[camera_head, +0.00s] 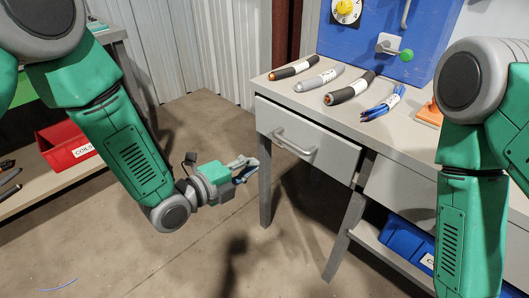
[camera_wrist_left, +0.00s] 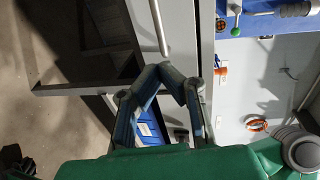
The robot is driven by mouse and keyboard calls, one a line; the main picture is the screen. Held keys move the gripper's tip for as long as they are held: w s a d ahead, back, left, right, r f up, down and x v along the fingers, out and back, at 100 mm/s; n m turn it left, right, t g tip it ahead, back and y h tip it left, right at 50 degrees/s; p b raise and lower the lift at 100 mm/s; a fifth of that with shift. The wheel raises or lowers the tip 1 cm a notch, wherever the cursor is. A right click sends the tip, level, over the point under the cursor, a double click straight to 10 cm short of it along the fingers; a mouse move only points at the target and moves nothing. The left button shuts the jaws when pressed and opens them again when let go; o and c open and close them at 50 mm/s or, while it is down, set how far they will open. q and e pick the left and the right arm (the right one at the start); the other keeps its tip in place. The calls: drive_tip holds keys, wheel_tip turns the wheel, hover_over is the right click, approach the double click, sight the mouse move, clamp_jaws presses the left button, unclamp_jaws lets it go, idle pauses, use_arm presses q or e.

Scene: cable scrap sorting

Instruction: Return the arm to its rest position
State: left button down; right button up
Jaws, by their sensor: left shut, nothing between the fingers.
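My left arm comes in from the left, green and grey, bent at the elbow. Its gripper (camera_head: 247,168) hangs over the open floor just left of the desk's drawer front. In the left wrist view its two dark fingers (camera_wrist_left: 172,70) come together at the tips, shut, with nothing between them. My right arm stands at the right, pointing down past the lower edge of the head view; its gripper is out of view.
The grey desk (camera_head: 284,87) carries several cable pieces, including a blue bundle (camera_head: 383,104). Its drawer handle (camera_head: 293,146) juts toward my left gripper. A blue bin (camera_head: 405,240) sits on the lower shelf. A red bin (camera_head: 64,146) stands on the left shelf.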

use_arm(q)
drive_tip(key=s+a+f+n+g+y+p, duration=0.4)
drive_tip(key=s+a+f+n+y, duration=0.3)
drive_tip(key=s+a+f+n, duration=0.6)
drive_tip(key=s+a+n+g+y+p, duration=0.1)
drive_tip(key=s+a+n+g+y, duration=0.1)
drive_tip(key=s+a+n, duration=0.4)
drive_tip(key=s+a+n+g+y+p, duration=0.1)
drive_tip(key=s+a+n+g, duration=0.3)
drive_tip(key=s, duration=0.9)
drive_tip(key=shift+a+f+n+y+p, duration=0.35)
drive_tip(key=shift+a+n+y, duration=0.35)
drive_tip(key=shift+a+n, duration=0.75)
use_arm(e)
wheel_tip(320, 180, up, 7)
drive_tip(key=shift+a, duration=0.2)
use_arm(q)
drive_tip(key=shift+s+d+n, duration=0.1)
drive_tip(key=shift+n, duration=0.15)
use_arm(e)
drive_tip(key=shift+a, duration=0.25)
